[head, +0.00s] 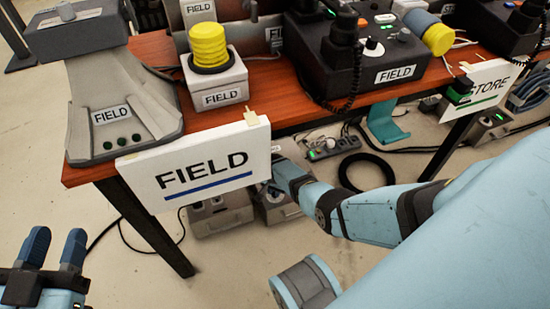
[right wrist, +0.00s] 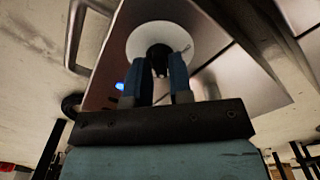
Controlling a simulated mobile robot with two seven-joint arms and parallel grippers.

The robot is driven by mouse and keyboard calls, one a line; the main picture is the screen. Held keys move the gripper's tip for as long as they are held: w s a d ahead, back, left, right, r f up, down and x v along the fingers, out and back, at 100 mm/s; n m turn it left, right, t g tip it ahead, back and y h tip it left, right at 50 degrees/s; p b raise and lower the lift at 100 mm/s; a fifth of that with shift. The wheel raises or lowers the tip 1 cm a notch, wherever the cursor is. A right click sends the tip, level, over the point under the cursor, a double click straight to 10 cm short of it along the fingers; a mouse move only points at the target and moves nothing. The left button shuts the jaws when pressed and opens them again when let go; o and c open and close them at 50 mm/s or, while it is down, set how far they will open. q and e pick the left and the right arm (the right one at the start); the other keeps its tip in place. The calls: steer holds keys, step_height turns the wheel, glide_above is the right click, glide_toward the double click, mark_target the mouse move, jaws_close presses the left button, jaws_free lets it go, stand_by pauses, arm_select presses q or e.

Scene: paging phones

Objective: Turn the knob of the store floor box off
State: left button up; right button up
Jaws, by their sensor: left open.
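In the right wrist view, a black knob (right wrist: 159,54) sits on a white round plate (right wrist: 144,34) on the face of a metal floor box (right wrist: 195,93). The two blue fingers of my right gripper (right wrist: 160,66) stand on either side of the knob. I cannot tell whether they press on it. A blue light glows left of the fingers. No name shows on this box. In the head view my right arm reaches under the table by the FIELD sign (head: 203,166), and its fingertips are hidden. My left gripper (head: 53,245) is open and empty at the lower left.
Grey floor boxes (head: 222,214) stand under the table behind the FIELD sign. Another box (head: 487,128) with a green light stands below the STORE sign (head: 484,90). A power strip (head: 322,150), cables and a black coil (head: 366,171) lie on the floor. Table legs stand near my arm.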

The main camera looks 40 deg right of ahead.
jaws_close()
steer(key=shift+n, duration=0.4)
steer(key=shift+n+p, duration=0.3)
steer(key=shift+n, duration=0.6)
steer(key=n, duration=0.2)
steer(key=shift+n, duration=0.3)
steer(key=n, duration=0.2)
steer(key=shift+n+p, duration=0.35)
steer(key=shift+n, duration=0.05)
steer(key=n, duration=0.5)
arm_select(q)
steer(key=shift+s+d+f+n+y, duration=0.2)
steer(key=shift+s+n+y, duration=0.1)
steer(key=shift+n, duration=0.2)
arm_select(e)
steer(key=shift+n, duration=2.5)
arm_select(q)
steer(key=shift+g, duration=0.3)
